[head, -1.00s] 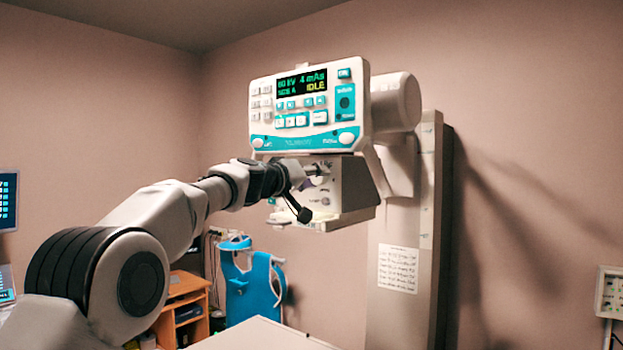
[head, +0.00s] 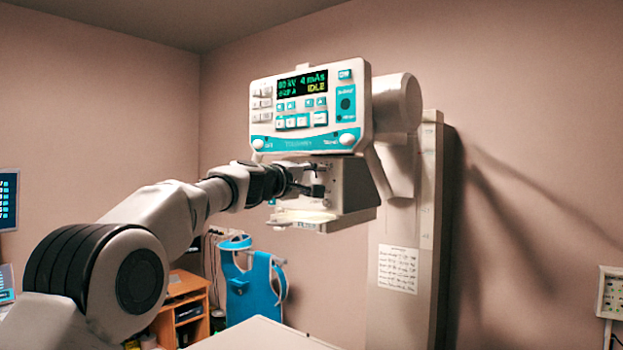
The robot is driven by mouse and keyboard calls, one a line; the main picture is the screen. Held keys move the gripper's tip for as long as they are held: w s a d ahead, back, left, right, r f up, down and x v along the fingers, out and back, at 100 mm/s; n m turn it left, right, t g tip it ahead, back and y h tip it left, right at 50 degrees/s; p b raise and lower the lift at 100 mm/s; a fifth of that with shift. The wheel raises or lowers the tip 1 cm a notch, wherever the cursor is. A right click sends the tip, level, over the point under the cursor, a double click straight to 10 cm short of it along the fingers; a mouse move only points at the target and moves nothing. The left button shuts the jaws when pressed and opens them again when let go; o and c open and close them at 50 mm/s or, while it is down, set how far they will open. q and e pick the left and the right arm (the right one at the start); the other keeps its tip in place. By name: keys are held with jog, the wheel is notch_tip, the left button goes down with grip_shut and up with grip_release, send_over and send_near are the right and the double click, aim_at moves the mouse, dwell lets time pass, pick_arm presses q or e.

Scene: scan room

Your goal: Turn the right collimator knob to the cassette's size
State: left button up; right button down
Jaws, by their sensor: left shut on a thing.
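The collimator box (head: 350,188) hangs under the white and teal control head (head: 310,105) of the x-ray unit. My left gripper (head: 318,180) reaches in from the left against the face of the box. It is shut on a collimator knob, which is mostly hidden by the fingers. The knob's setting cannot be read. No cassette can be made out. My right gripper is not in view.
The upright column (head: 405,230) with a paper notice (head: 398,268) stands right of the box. A pale table top (head: 262,335) lies below. A blue apron (head: 252,290) and a wooden shelf (head: 182,308) stand behind. A wall box (head: 611,292) is at far right.

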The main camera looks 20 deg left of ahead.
pick_arm(q)
jog(key=shift+r, duration=0.25)
jog(key=o, duration=1.1)
jog(key=shift+d, duration=0.1)
jog(key=shift+o, duration=0.2)
jog(key=shift+w+d+f, duration=0.3)
jog(key=shift+w+d, duration=0.15)
jog(key=shift+s+a, duration=0.35)
jog(key=v, duration=1)
jog(key=shift+s, duration=0.45)
